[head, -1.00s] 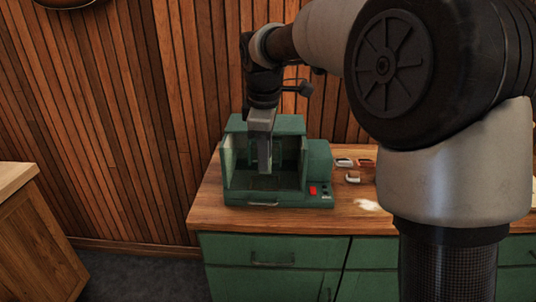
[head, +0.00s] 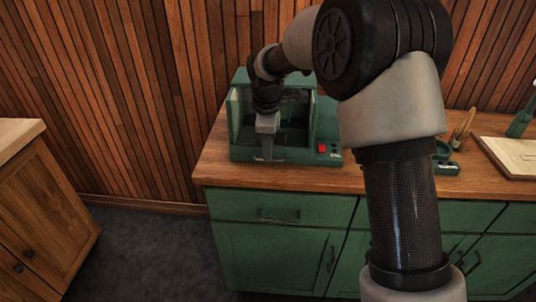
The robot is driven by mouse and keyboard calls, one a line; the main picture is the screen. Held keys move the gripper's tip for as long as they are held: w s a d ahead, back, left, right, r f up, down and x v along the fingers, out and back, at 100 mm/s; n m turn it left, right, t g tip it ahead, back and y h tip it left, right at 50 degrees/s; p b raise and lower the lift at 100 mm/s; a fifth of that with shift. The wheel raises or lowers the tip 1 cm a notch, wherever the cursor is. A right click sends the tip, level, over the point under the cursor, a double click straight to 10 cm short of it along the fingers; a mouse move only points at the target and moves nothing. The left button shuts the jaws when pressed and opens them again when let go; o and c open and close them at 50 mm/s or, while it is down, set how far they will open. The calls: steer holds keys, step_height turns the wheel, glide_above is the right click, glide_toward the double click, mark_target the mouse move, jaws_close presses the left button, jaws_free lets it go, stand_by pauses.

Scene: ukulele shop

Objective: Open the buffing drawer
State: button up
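A green machine (head: 328,133) with an open-fronted box and a red switch stands on the wooden counter. My gripper (head: 267,153) points down at the front of the box, over its lower front edge. The fingers are small and seen edge-on, so I cannot tell whether they are apart or touching the machine. They cover the middle of its lower front, where a small handle sits. Below the counter, a green cabinet drawer (head: 235,207) with a dark bar handle (head: 278,215) is shut. No label shows which is the buffing drawer.
The wooden counter (head: 215,170) has a bare left end. Green cabinet doors (head: 265,258) below are shut. A wooden cabinet (head: 45,215) stands at left, with open dark floor (head: 155,245) between. My arm hides part of the counter; a board (head: 518,155) lies at right.

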steer(key=shift+w+f, duration=0.15)
steer(key=shift+f, duration=0.55)
steer(key=shift+w+f, duration=0.15)
steer(key=shift+f, duration=0.5)
jaws_close()
stand_by(0.4)
